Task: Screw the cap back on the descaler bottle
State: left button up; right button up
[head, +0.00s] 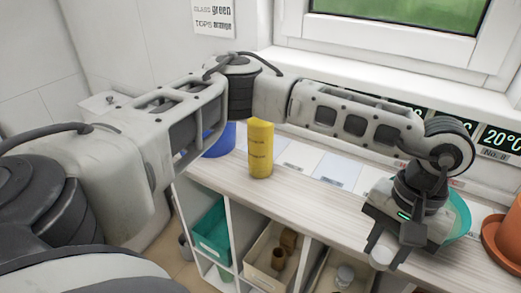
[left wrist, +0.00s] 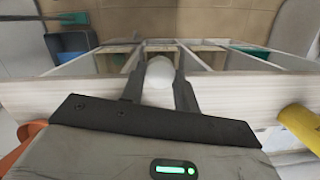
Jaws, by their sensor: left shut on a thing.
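My left gripper (head: 386,253) is shut on a white, rounded thing that looks like the cap (head: 380,258). It holds the cap out over the front edge of the counter, at the right of the head view. In the left wrist view the white cap (left wrist: 158,82) sits between the two dark fingers, with the shelf compartments below. I cannot make out a bottle that is clearly the descaler bottle in either view. My right gripper is not in view.
A yellow cylinder (head: 260,148) stands on the wooden counter (head: 310,203); a blue container (head: 220,140) is behind its left. A teal bowl (head: 458,215) is behind my gripper, and an orange pot (head: 507,240) is at far right. Bins fill the shelves below. The counter's middle front is clear.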

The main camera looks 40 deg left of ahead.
aim_at(259, 132)
jog(key=z, duration=2.55)
jog(key=k, duration=2.2)
jog(key=u, duration=1.2)
